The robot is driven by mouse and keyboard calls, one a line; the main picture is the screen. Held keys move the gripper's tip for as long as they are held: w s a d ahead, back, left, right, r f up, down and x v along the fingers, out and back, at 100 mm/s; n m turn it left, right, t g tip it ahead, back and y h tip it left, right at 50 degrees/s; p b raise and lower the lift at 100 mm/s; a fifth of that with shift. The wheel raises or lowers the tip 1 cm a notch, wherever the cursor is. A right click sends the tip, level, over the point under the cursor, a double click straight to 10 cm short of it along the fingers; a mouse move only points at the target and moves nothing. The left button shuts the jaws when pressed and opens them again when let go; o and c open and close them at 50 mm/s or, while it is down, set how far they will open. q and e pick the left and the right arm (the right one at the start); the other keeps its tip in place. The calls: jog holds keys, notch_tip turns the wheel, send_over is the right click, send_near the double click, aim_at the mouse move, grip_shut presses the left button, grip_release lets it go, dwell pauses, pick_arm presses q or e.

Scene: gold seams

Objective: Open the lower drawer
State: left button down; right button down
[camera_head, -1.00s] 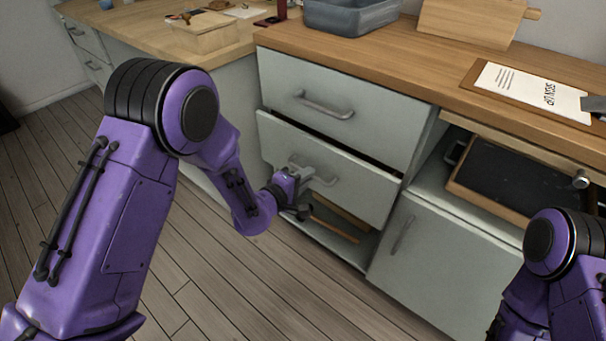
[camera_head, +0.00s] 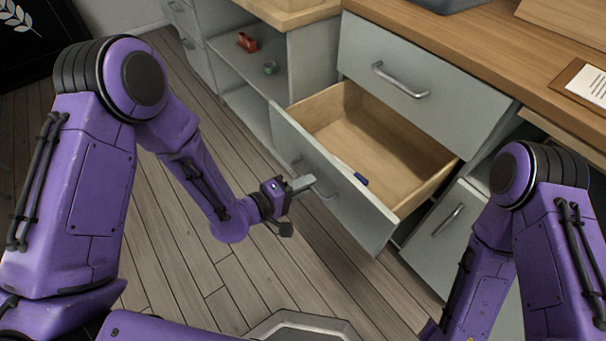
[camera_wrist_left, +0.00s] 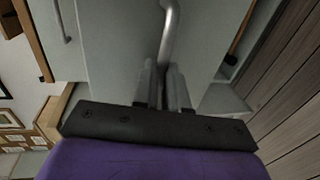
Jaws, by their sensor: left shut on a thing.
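The lower drawer (camera_head: 330,193) is pulled well out from the grey cabinet, and its wooden inside shows. A small blue item (camera_head: 360,178) lies in it near the front panel. My left gripper (camera_head: 301,185) is shut on the drawer's metal handle (camera_head: 325,196). In the left wrist view the handle (camera_wrist_left: 169,38) runs down between the two fingers (camera_wrist_left: 165,88). The upper drawer (camera_head: 400,65) above is closed. My right arm shows at the right of the head view, but its gripper is out of view.
A cabinet door with a handle (camera_head: 447,220) is beside the drawer on the right. An open shelf (camera_head: 240,68) at the left holds a red item (camera_head: 247,42) and a small green one (camera_head: 270,68). The wooden floor (camera_head: 170,250) before the drawer is clear.

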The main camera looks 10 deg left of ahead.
pick_arm(q)
jog(key=shift+s+a, duration=0.25)
jog(key=c, duration=1.2)
grip_release()
jog(key=p+v, duration=0.1)
jog(key=v, duration=0.9)
jog(key=shift+s+a, duration=0.2)
